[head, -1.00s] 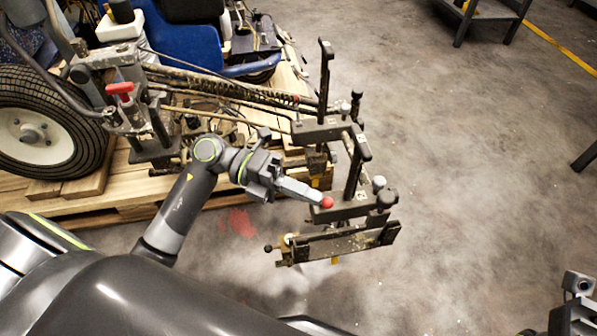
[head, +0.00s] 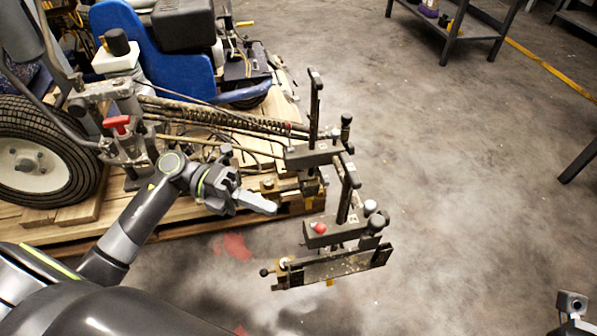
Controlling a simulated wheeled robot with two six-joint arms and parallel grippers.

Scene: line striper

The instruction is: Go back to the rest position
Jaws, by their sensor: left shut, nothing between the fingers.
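My left gripper (head: 262,204) is in the middle of the head view, shut and empty. It points right, in the air to the left of the striper's spray bracket (head: 335,232). A gap shows between its tip and the red knob (head: 318,228) on that bracket. The line striper (head: 120,120) stands on a wooden pallet at the left. A part of my right arm (head: 572,305) shows at the bottom right corner. Its fingers cannot be made out.
The wooden pallet (head: 170,229) lies under the striper. A large wheel (head: 40,150) is at the left. A metal shelf (head: 445,28) stands at the back right, and a dark table leg (head: 580,158) at the right. The grey floor (head: 470,190) between is open.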

